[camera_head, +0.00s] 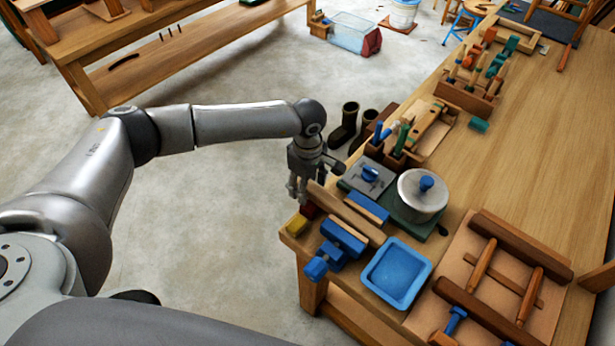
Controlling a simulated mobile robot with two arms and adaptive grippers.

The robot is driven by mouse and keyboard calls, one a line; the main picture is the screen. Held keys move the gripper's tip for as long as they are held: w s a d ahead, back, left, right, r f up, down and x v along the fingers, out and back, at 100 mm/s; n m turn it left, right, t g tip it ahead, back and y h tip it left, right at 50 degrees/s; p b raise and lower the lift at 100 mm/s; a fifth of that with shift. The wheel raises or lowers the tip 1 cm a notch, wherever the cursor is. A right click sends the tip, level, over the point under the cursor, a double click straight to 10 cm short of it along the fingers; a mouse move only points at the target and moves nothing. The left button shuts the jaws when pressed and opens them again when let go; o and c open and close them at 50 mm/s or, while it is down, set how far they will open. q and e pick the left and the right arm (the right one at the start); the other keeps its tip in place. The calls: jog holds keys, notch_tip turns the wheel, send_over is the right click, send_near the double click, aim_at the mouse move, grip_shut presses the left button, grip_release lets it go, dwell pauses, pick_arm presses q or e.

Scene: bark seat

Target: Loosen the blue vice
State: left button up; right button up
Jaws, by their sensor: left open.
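The blue vice (343,238) is at the near left corner of the wooden workbench, with its rounded blue front end (318,267) jutting out past the bench edge. Its jaw gap is too small to judge. My left gripper (297,194) is open, with its fingers pointing down. In the picture it is above and left of the vice, by the bench's left edge, and looks apart from it. I see nothing between its fingers. My right gripper is not in view.
A yellow block (296,225) lies beside the vice. A blue tray (397,272) is to its right. A lidded metal pot (422,195) stands behind. Wooden frame parts (482,262) lie further right. Dark boots (345,126) stand on the floor behind my gripper.

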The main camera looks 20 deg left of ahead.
pick_arm(q)
jog(key=c, duration=1.2)
jog(key=shift+s+a+r, duration=0.1)
jog(key=shift+s, duration=0.15)
jog(key=o, duration=1.2)
jog(key=shift+o, duration=0.2)
jog(key=shift+o, duration=1.4)
